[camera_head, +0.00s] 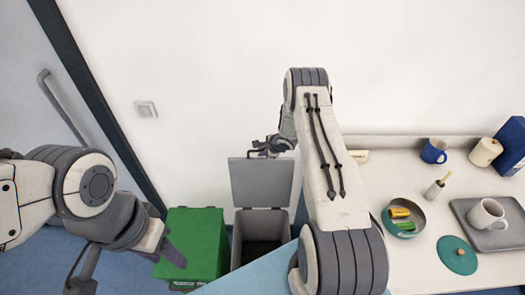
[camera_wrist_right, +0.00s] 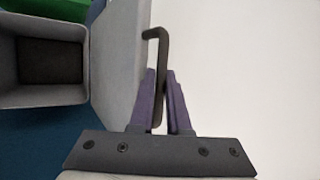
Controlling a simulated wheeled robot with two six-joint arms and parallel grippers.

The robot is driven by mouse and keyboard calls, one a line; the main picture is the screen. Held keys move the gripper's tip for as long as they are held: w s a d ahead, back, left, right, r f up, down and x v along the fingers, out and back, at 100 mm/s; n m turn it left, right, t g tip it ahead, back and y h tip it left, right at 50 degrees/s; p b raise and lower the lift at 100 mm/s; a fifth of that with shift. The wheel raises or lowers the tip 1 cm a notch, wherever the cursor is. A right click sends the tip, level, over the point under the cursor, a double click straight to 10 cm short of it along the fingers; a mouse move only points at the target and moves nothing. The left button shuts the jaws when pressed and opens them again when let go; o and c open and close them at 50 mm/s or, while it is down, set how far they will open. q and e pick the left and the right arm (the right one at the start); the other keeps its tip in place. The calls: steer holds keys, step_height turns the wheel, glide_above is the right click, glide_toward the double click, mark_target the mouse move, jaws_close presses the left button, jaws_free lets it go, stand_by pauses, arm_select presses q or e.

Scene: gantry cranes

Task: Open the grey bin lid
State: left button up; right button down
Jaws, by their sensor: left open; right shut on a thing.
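The grey bin (camera_head: 258,242) stands on the floor against the wall, between the green bin and the counter. Its grey lid (camera_head: 262,183) is raised and stands about upright at the back, so the dark inside shows. My right gripper (camera_head: 262,152) is at the lid's top edge. In the right wrist view its purple fingers (camera_wrist_right: 159,100) are shut on the black lid handle (camera_wrist_right: 160,60), beside the grey lid (camera_wrist_right: 122,65); the open bin (camera_wrist_right: 45,58) is at left. My left gripper (camera_head: 125,268) is open at the lower left, apart from the bins, and partly cut off by the frame.
A green bin (camera_head: 195,243) with a shut lid stands left of the grey bin. A white counter (camera_head: 405,262) at right bears a blue mug (camera_head: 434,151), a bowl (camera_head: 403,217), a grey tray (camera_head: 475,238) with a white mug (camera_head: 487,214), and a teal lid (camera_head: 457,255). A door is at left.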

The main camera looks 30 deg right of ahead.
steer(key=c, duration=0.9)
jaws_free()
steer(key=shift+s+f, duration=0.1)
steer(key=shift+s+r, duration=0.25)
steer(key=shift+r, duration=0.1)
steer(key=b+v, duration=0.2)
steer(key=v, duration=0.7)
steer(key=shift+s+d+r, duration=0.15)
steer(key=shift+r, duration=0.15)
